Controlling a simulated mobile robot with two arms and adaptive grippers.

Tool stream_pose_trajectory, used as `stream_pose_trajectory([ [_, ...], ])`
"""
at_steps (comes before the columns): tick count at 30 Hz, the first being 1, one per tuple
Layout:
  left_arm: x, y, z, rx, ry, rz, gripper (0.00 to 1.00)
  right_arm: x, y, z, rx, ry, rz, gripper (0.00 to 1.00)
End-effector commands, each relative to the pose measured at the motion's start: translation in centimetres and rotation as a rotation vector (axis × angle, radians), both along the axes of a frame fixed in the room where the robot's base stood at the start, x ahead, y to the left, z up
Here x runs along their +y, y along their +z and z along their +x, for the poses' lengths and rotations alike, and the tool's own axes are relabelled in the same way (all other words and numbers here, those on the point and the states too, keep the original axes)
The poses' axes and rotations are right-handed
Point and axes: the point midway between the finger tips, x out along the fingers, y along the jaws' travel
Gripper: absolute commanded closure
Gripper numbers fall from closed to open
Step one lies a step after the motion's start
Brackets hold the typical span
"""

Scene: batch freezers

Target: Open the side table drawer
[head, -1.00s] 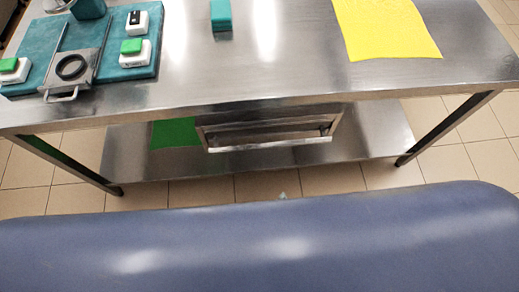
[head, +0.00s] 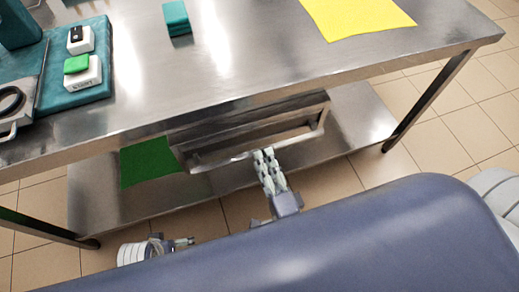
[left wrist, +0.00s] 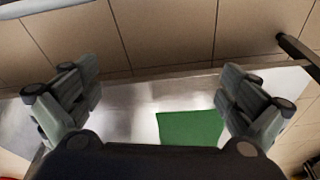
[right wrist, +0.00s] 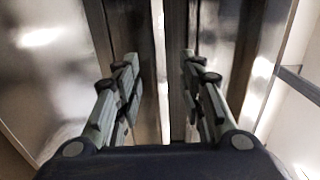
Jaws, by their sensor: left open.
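The side table (head: 330,60) is stainless steel, with a drawer (head: 250,117) hung under its top. The drawer appears shut, and a pale bar handle (head: 225,155) runs along its front. My right gripper (head: 263,154) is at the handle, near the middle of the drawer front. In the right wrist view its fingers (right wrist: 162,72) are apart, with a bright bar (right wrist: 158,45), seemingly the handle, between them. I cannot tell whether they touch it. My left gripper (head: 190,241) is low at the left, away from the drawer. It is open and empty in the left wrist view (left wrist: 160,95).
A lower shelf (head: 105,200) lies under the drawer with a green sheet (head: 150,163) on it. On top are a yellow sheet (head: 355,15), a teal block (head: 176,17) and a teal board (head: 95,85) with button boxes. A table leg (head: 425,105) stands right.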

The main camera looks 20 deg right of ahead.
Motion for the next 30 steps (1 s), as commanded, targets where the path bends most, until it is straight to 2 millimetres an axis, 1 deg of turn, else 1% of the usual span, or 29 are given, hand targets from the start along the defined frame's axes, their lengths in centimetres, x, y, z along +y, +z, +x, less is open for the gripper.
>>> stream_pose_trajectory([
  [1,0.0,0.1,0.1,-0.003,0.000,-0.001,0.00,0.0,0.0,1.0,-0.002,-0.001,0.001,0.63],
  [3,0.0,0.3,0.1,-0.003,0.000,-0.001,0.00,0.1,0.0,2.1,-0.001,-0.001,0.001,0.63],
  [6,0.0,0.5,0.0,-0.001,0.000,0.000,0.00,0.1,-0.1,3.3,0.000,0.000,0.000,0.63],
  [9,0.0,0.7,0.1,-0.004,0.001,-0.001,0.00,0.1,-0.1,4.1,0.000,-0.001,0.000,0.63],
  [12,-0.1,0.9,0.1,-0.006,0.001,-0.001,0.00,0.1,-0.1,4.4,0.002,0.000,0.000,0.63],
  [19,-0.1,0.9,0.1,-0.006,0.001,-0.001,0.00,0.1,-0.1,4.4,0.003,0.001,-0.001,0.63],
  [20,0.0,0.9,0.1,-0.006,0.001,-0.001,0.00,0.1,-0.1,4.4,0.003,0.001,-0.001,0.68],
  [21,0.0,0.9,0.1,-0.006,0.001,-0.001,0.00,0.1,-0.1,4.4,0.003,0.001,-0.001,0.77],
  [23,0.0,0.9,0.1,-0.006,0.001,-0.001,0.00,0.2,-0.1,4.4,0.003,0.001,-0.001,0.91],
  [24,0.0,0.9,0.1,-0.005,0.001,-0.001,0.00,0.1,-0.1,4.4,0.003,0.001,-0.001,1.00],
  [30,0.0,0.9,0.1,-0.005,0.001,-0.001,0.00,0.2,-0.1,4.4,0.003,0.001,-0.002,1.00],
])
